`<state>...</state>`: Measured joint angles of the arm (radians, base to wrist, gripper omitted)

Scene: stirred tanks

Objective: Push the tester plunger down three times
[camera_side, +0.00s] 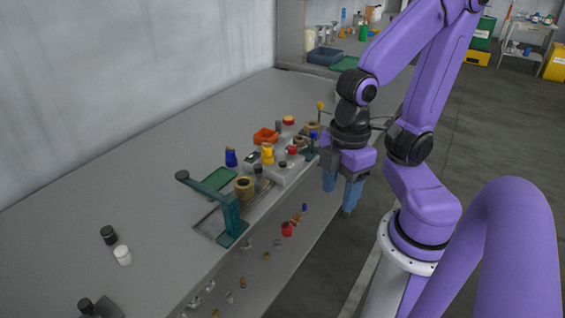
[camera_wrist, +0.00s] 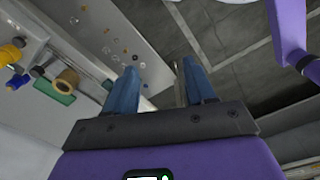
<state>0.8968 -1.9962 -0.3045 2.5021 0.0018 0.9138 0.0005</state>
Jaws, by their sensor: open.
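I cannot tell for sure which part is the tester plunger. A pale box (camera_side: 290,172) on the bench has a small black knob (camera_side: 283,164) on top and a red knob (camera_side: 292,150) near it. A teal bracket (camera_side: 232,212) with a dark-ended arm stands at the bench's front edge. My gripper (camera_side: 341,188) is open and empty. It hangs past the bench's front edge, to the right of the box, and touches nothing. In the wrist view my gripper (camera_wrist: 160,78) shows two blue fingers spread apart, with floor and the bench front beyond them.
A tan roll (camera_side: 244,189), green tray (camera_side: 218,179), blue bottle (camera_side: 231,157), yellow part (camera_side: 267,153) and orange bin (camera_side: 265,136) crowd the bench. A black jar (camera_side: 108,235) and a white jar (camera_side: 123,255) stand at left. The bench's left rear is clear.

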